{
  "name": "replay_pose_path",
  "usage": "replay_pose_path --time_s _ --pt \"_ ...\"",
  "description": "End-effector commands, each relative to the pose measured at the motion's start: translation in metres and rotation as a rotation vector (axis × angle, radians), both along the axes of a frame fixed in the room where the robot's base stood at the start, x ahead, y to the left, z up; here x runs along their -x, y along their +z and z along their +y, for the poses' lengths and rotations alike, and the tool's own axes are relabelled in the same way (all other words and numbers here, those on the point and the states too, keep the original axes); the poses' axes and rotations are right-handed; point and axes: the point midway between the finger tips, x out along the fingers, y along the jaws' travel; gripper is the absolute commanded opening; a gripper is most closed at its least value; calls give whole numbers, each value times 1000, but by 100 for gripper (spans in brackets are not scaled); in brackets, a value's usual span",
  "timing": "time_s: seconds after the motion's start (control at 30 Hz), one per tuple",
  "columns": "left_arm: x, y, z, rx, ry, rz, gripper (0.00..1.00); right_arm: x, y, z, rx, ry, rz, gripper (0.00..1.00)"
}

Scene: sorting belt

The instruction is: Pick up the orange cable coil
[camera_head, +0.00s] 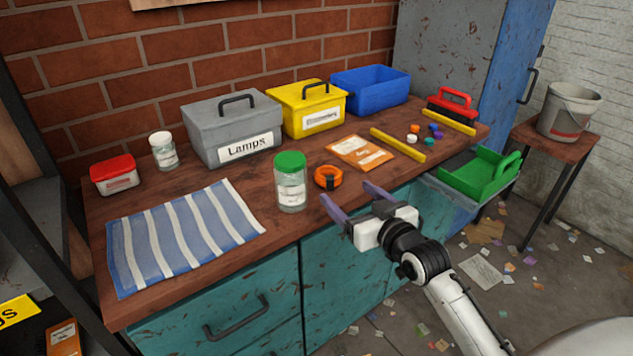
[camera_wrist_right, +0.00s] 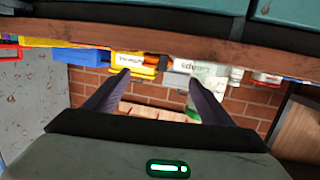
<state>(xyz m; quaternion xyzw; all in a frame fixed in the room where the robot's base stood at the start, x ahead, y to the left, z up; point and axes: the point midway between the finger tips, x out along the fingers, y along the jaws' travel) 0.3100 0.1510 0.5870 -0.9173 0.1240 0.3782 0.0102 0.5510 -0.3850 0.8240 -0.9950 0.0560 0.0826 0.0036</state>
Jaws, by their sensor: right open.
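The orange cable coil (camera_head: 328,183), a small ring with dark bands, lies on the wooden workbench (camera_head: 245,262) near its front edge. It is just right of a glass jar with a green lid (camera_head: 290,190). My right gripper (camera_head: 348,194) is open and empty. Its two purple-grey fingers point toward the bench at the front edge, a little below and right of the coil in the head view, apart from it. My left gripper is not in view.
A striped cloth (camera_head: 185,235) lies at left. A grey Lamps box (camera_head: 205,115), a yellow box (camera_head: 290,95) and a blue bin (camera_head: 365,95) stand behind. An orange packet (camera_head: 358,153) and a yellow bar (camera_head: 398,145) lie right of the coil. A green tray (camera_head: 478,175) sits at the right.

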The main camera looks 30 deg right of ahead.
Motion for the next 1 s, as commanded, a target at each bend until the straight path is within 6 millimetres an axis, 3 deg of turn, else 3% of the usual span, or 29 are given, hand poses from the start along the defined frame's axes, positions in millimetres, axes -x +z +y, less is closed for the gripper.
replay_pose_path --time_s 0.2,0.47,0.7,1.0 --pt "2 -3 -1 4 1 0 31 -34 1 -8 -1 -8 -16 76" --pt "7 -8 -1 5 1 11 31 -55 -4 -11 0 -6 -14 76" --pt "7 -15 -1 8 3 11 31 -89 -15 -16 -1 -7 -14 76" --pt "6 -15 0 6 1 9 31 -100 -17 -17 0 -6 -12 76"
